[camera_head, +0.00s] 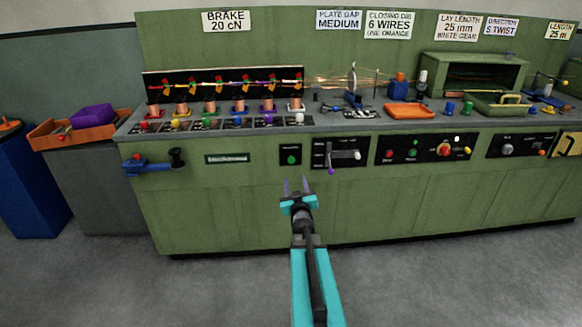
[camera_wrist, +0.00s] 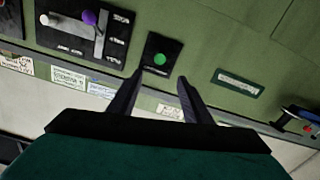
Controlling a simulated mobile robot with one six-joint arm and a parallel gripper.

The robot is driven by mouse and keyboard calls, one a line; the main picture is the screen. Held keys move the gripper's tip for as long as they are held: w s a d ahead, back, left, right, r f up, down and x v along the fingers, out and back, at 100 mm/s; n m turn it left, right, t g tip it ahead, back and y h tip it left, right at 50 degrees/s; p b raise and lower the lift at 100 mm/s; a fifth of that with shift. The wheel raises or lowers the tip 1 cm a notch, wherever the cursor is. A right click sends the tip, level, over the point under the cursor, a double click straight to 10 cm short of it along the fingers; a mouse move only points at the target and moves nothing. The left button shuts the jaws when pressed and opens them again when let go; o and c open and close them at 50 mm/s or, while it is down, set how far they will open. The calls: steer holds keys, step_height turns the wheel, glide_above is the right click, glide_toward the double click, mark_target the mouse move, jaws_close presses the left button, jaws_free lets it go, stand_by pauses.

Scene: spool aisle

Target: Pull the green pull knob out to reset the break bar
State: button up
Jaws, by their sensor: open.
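The green pull knob (camera_head: 291,159) sits on a small black plate on the front of the green machine, left of the lever panel. In the wrist view the green knob (camera_wrist: 160,59) shows ahead of my fingertips, near the middle. My gripper (camera_head: 298,186) is open and empty, just below the plate in the head view. In the wrist view my gripper (camera_wrist: 158,84) has its two dark fingers spread, with the knob a little beyond them and roughly between their tips. No contact shows. The break bar cannot be made out.
A lever panel (camera_head: 340,152) with a purple-tipped lever is right of the knob. A button panel (camera_head: 425,149) lies further right. A blue vise-like part (camera_head: 148,165) juts out at the left. A nameplate (camera_head: 227,158) is flat. The floor in front is clear.

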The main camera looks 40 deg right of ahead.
mark_target(291, 161)
steer(key=shift+w, duration=0.1)
steer(key=shift+p+x, duration=0.75)
steer(key=shift+x, duration=6.05)
